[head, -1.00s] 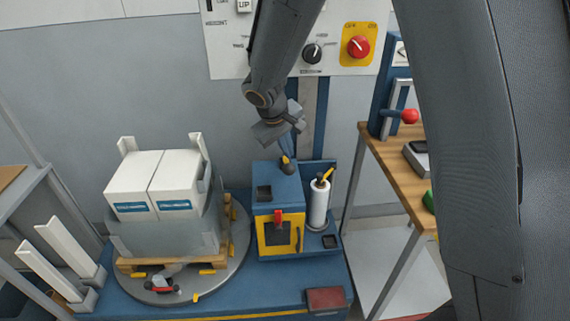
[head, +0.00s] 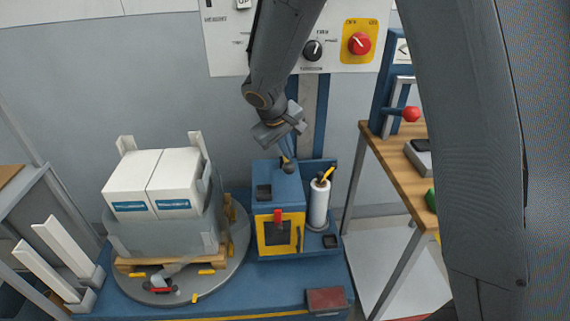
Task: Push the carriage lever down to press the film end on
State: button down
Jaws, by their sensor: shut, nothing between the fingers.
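The blue carriage box (head: 268,175) with a yellow-framed front (head: 262,240) stands right of the wrapped load. A red handle (head: 278,215) is on its front. A white film roll (head: 319,203) stands upright beside it, with a yellow-and-black lever (head: 326,176) tilted up at its top. I cannot tell for sure which handle is the carriage lever. My gripper (head: 287,163) points down at the back of the box top, left of the film roll. It is shut and empty. Its fingertips are small and dark here, and whether they touch the box is unclear. The film end is not clearly visible.
White cartons (head: 155,180) stand on a pallet on a grey turntable (head: 190,288) at left. A wooden bench (head: 395,170) with a red-knobbed device (head: 411,114) is at right. A control panel (head: 345,40) is on the back wall. A dark red block (head: 326,299) lies in front.

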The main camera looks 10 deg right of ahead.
aim_at(288, 163)
jog(key=shift+s+f+b, duration=0.3)
jog(key=shift+f+b, duration=0.3)
jog(key=shift+b, duration=0.05)
jog(key=shift+s+f+b, duration=0.25)
jog(key=shift+f+b, duration=0.4)
jog(key=shift+b, duration=0.05)
jog(key=shift+s+f+b, duration=0.3)
jog(key=shift+f+b, duration=0.3)
jog(key=shift+b, duration=0.05)
dwell(2.2)
dwell(0.5)
jog(key=shift+w+r+p, duration=0.35)
jog(key=shift+r+p, duration=0.3)
jog(key=shift+r, duration=0.1)
jog(key=shift+w+r+p, duration=0.3)
jog(key=shift+r+p, duration=0.3)
jog(key=shift+r, duration=0.15)
jog(key=shift+w+r+p, duration=0.35)
jog(key=shift+r+p, duration=0.3)
jog(key=shift+r, duration=0.1)
jog(key=shift+r, duration=0.1)
jog(key=r+p, duration=0.1)
jog(key=w+r+p, duration=0.1)
jog(key=r, duration=0.1)
jog(key=w+r+p, duration=0.1)
jog(key=shift+r+p, duration=0.2)
jog(key=shift+p, duration=0.15)
